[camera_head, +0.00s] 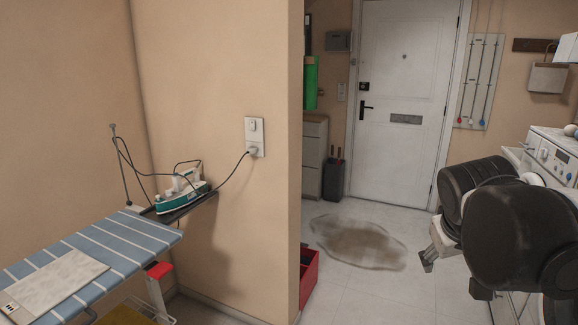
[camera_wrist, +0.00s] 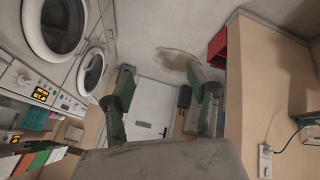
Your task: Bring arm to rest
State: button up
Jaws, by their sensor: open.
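My gripper (camera_head: 452,275) is at the right side of the head view, in the air over the tiled floor, with my dark arm links behind it. Its lower finger is partly hidden by the arm. In the wrist view my gripper (camera_wrist: 165,92) shows two fingers spread wide apart.
Washing machines (camera_wrist: 55,25) line the left in the wrist view. A wall corner (camera_head: 293,150) and red box (camera_head: 308,275) stand left of my gripper. An ironing board (camera_head: 95,245) with an iron (camera_head: 183,190) is farther left. The floor around a brown stain (camera_head: 358,242) is open.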

jog(key=s+a+f+t+y, duration=0.1)
jog(key=s+a+f+y, duration=0.2)
jog(key=s+a+f, duration=0.4)
jog(key=s+a, duration=0.3)
jog(key=shift+s+f+y, duration=0.15)
jog(key=shift+f+y, duration=0.1)
jog(key=shift+y, duration=0.05)
jog(key=shift+a, duration=0.1)
dwell(0.4)
